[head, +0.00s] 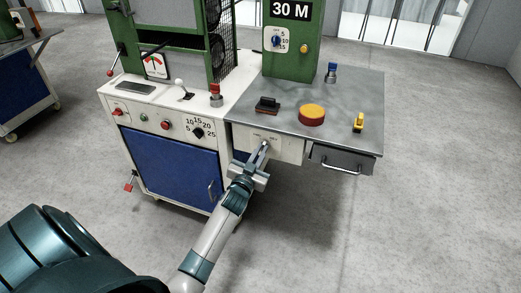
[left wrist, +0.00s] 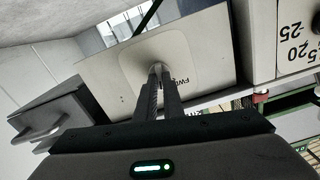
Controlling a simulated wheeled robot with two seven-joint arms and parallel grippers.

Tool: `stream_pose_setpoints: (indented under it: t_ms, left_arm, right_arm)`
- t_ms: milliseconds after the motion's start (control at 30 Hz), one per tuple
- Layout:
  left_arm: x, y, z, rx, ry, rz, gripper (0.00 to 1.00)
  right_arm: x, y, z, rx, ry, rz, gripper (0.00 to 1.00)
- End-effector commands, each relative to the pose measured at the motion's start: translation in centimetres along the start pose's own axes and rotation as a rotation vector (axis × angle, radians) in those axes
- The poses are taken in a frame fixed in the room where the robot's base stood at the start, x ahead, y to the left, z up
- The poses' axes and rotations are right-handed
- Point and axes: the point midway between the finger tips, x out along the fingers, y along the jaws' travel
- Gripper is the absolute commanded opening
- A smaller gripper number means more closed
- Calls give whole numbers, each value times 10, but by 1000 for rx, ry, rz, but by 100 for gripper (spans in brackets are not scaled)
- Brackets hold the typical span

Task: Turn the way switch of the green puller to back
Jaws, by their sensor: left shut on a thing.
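The green puller (head: 291,63) stands ahead, with a green post marked 30 M above a grey table top. The way switch is on the white panel (head: 284,148) under the table's front edge. In the left wrist view this panel (left wrist: 205,50) bears partly hidden lettering that seems to read FWD. My left gripper (head: 263,148) reaches up to the panel. Its two fingers (left wrist: 158,82) are shut on the small switch knob (left wrist: 157,67), mostly hidden between them. The switch's exact setting cannot be read. My right gripper is not in view.
A drawer with a handle (head: 341,166) is right of the panel. A white console with a dial (head: 198,132) is left, above a blue door (head: 168,168). A round orange-topped piece (head: 312,114) and a yellow item (head: 359,123) sit on the table. The floor in front is clear.

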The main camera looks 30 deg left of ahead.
Motion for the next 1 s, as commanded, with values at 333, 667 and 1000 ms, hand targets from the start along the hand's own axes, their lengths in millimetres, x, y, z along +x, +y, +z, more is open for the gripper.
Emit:
stream_pose_setpoints:
  t_ms: [333,667,1000]
  left_arm:
    - [0,1,0,322,-1,0,0]
    - [0,2,1,530,-1,0,0]
    - [0,3,1,592,-1,1,0]
  right_arm:
    - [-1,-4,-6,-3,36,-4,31]
    - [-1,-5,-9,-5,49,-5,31]
    - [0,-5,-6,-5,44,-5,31]
